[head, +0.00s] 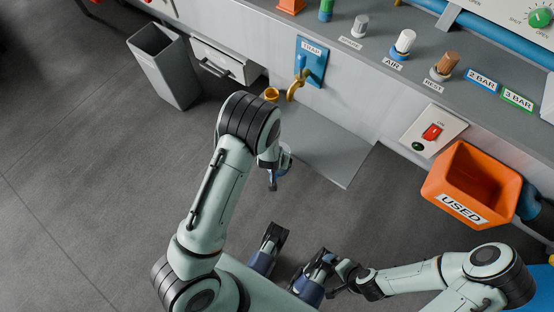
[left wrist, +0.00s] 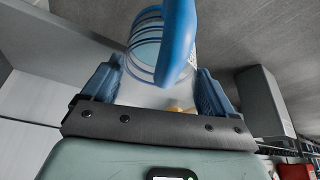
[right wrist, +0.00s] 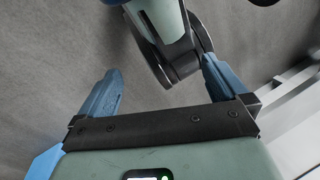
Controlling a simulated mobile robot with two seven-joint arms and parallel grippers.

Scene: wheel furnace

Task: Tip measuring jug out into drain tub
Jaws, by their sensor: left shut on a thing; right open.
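The measuring jug, clear with blue rings (left wrist: 146,48) and a blue handle (left wrist: 180,45), shows between the fingers of my left gripper (left wrist: 160,72) in the left wrist view. That gripper is shut on the jug. In the head view my left gripper (head: 273,177) is over the floor in front of the bench, and my own arm largely hides the jug. My right gripper (right wrist: 162,72) is open and empty in the right wrist view, low over the floor. I cannot pick out the drain tub with certainty; a grey open bin (head: 158,72) stands by the bench.
A brass tap (head: 294,88) on a blue plate sticks out of the bench front, with a small yellow cup-like part (head: 271,94) beside it. A grey slab (head: 325,150) lies below. An orange USED bin (head: 478,178) is at the right. The floor at left is clear.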

